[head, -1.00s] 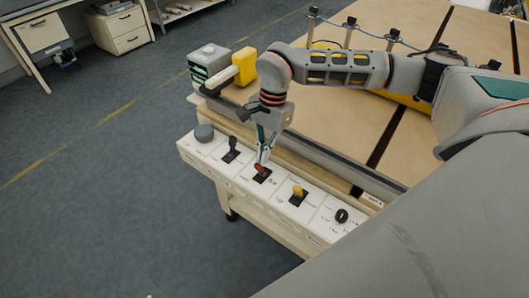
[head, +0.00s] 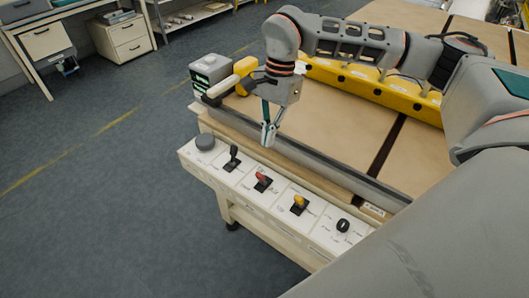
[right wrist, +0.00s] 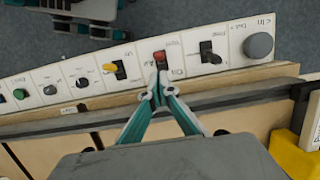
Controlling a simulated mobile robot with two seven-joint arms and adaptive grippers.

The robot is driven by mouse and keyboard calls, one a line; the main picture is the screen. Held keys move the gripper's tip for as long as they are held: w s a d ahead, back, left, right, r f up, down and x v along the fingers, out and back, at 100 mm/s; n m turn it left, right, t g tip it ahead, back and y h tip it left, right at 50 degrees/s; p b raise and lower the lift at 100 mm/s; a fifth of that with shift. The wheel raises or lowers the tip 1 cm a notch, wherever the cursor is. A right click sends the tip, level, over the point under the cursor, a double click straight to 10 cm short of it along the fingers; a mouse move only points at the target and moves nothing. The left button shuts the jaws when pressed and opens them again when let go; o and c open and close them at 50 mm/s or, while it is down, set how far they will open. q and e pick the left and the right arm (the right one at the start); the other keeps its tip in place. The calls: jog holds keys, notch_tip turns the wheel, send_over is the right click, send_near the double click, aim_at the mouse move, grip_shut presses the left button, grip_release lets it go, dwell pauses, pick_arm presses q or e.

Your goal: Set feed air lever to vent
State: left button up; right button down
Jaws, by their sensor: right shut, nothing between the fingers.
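A white control panel (head: 225,174) runs along the table's edge. It carries a black lever (head: 233,158), a red lever (head: 261,177) and a yellow lever (head: 299,201). The labels are too small to tell which is the feed air lever. The red lever leans toward the table's side in the head view, and it also shows in the right wrist view (right wrist: 160,57). My right gripper (head: 268,142) is shut and empty, above the table edge and apart from the red lever. In the right wrist view its fingertips (right wrist: 160,94) are just below that lever.
A grey knob (head: 205,142) and a black knob (head: 343,225) sit on the same panel. A grey box (head: 209,68) and a yellow part (head: 245,72) stand at the table corner. A long yellow bar (head: 370,84) lies behind my right arm. The floor to the left is clear.

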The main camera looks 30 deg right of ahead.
jog(key=shift+v, duration=1.4)
